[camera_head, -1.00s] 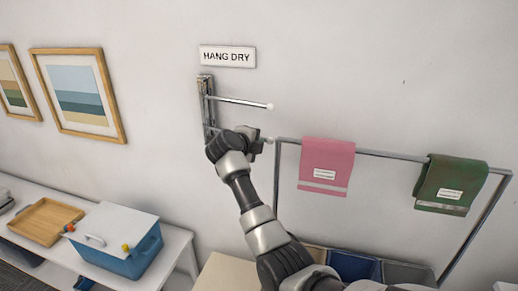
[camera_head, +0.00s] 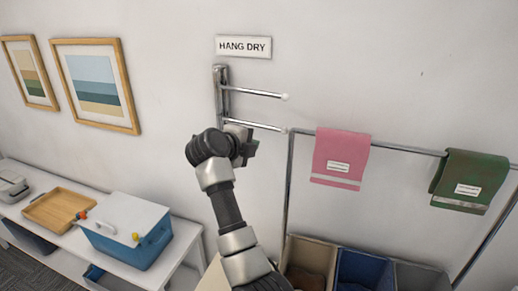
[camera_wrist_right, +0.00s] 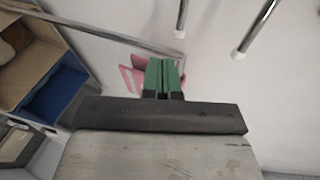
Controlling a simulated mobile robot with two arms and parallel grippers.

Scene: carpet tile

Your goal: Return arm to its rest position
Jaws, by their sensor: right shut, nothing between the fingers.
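My right arm (camera_head: 228,207) rises from the bottom of the head view. Its gripper (camera_head: 250,146) is in front of the wall, just below the lower rod of the wall rack (camera_head: 219,85). In the right wrist view the green fingers of this gripper (camera_wrist_right: 165,73) are together with nothing held. A pink towel (camera_wrist_right: 133,82) shows behind them, partly hidden. My left gripper is in neither view.
The pink towel (camera_head: 340,158) and a green towel (camera_head: 468,180) hang on a metal rail (camera_head: 408,150). Bins, including a blue one (camera_head: 357,267), stand below. A blue cooler (camera_head: 128,243) and wooden tray (camera_head: 58,207) sit on a white table at left.

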